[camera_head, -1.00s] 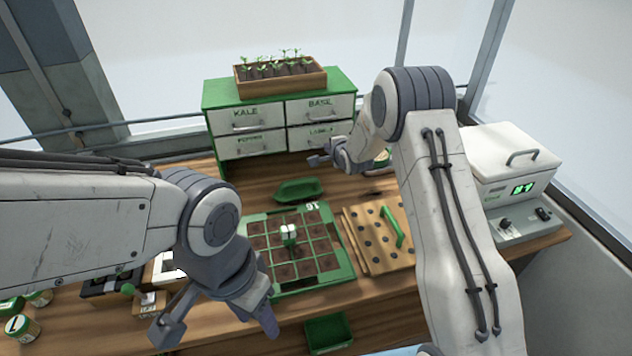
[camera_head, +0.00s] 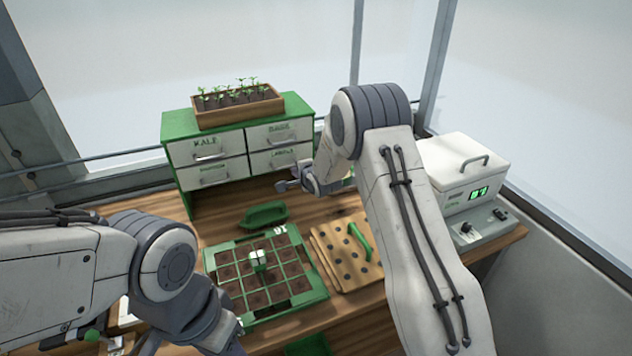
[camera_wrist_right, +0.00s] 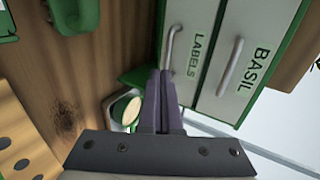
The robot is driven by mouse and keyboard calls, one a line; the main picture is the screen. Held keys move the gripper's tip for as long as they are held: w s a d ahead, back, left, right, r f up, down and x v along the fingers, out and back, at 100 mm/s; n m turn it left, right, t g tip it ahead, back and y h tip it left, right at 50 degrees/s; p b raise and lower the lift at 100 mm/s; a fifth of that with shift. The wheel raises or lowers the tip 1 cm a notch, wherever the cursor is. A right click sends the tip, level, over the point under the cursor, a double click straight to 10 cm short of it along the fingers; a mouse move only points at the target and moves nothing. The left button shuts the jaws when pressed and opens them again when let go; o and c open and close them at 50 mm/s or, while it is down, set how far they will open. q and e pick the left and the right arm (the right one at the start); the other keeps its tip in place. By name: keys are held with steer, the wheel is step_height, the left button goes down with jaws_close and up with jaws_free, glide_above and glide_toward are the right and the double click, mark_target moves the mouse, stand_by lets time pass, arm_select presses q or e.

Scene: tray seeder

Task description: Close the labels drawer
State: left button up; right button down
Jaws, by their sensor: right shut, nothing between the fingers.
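The labels drawer (camera_head: 290,160) is the lower right drawer of the green and white cabinet. Its face also shows in the right wrist view (camera_wrist_right: 201,80), with its handle at the side nearest my fingers. Its front looks nearly in line with the other drawer fronts; I cannot tell whether a small gap remains. My right gripper (camera_head: 284,185) is shut and empty, low in front of this drawer. In the right wrist view its fingers (camera_wrist_right: 161,78) overlap the drawer's lower part; contact is unclear.
The basil drawer (camera_head: 277,133) is directly above. A green scoop-like tray (camera_head: 264,215) lies on the bench before the cabinet. A seed tray (camera_head: 312,298), a wooden board with holes (camera_head: 335,270) and a white device (camera_head: 462,170) stand nearer or rightward.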

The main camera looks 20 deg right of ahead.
steer(key=a+b+v, duration=0.1)
steer(key=b+v, duration=0.2)
steer(key=v, duration=0.7)
steer(key=s+a+r+n+g, duration=0.1)
steer(key=s+a+n+g, duration=0.2)
steer(key=s+a+n, duration=0.5)
steer(key=s+a+n+g, duration=0.4)
steer(key=s+a+n, duration=0.1)
steer(key=s, duration=0.8)
steer(key=s+n+g, duration=0.5)
steer(key=s+n, duration=0.6)
steer(key=s, duration=1)
steer(key=shift+d+r+h, duration=0.2)
steer(key=shift+r+h, duration=0.1)
steer(key=shift+r, duration=0.1)
